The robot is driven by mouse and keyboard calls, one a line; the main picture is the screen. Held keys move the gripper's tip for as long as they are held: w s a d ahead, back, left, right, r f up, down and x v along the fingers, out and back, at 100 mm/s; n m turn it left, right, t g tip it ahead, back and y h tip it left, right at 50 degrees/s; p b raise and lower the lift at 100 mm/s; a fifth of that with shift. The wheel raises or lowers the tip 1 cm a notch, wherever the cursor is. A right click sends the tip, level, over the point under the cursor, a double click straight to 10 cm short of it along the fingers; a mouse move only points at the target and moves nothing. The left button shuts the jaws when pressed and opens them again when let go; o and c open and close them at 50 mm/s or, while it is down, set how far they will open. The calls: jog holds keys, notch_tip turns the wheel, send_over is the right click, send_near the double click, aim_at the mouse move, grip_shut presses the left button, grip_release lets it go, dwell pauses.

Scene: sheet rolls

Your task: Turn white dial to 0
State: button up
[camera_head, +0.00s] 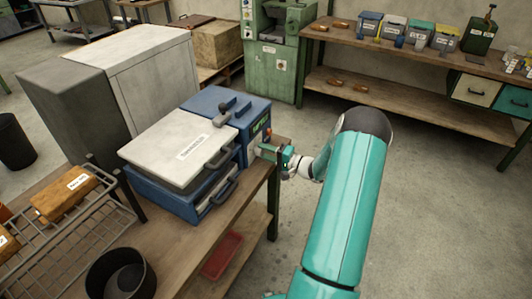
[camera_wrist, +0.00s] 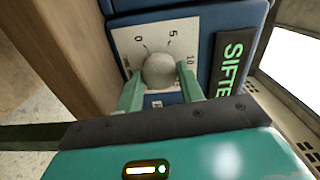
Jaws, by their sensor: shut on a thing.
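The white dial (camera_wrist: 160,70) is a round pale knob on a light plate marked 0, 5 and 10, seen in the wrist view. The plate sits on the blue side of the sifter machine (camera_head: 232,108), near its green lettering (camera_wrist: 234,56). My gripper (camera_wrist: 160,92) has one green finger on each side of the dial and is shut on it. Where the dial's pointer stands is not clear. In the head view my gripper (camera_head: 284,156) reaches the machine's right side, and the dial is hidden there.
The machine stands on a wooden bench (camera_head: 228,208) with a white-lidded box (camera_head: 180,145) in front. A dark bowl (camera_head: 122,275) and a wire rack (camera_head: 75,235) are at the lower left. A second workbench (camera_head: 420,75) stands at the back right. Open floor lies right of my arm.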

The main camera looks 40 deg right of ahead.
jog(key=shift+n, duration=0.6)
jog(key=o, duration=1)
jog(key=v, duration=1.3)
jog(key=shift+s+d, duration=0.1)
jog(key=shift+s, duration=0.3)
jog(key=shift+s, duration=0.1)
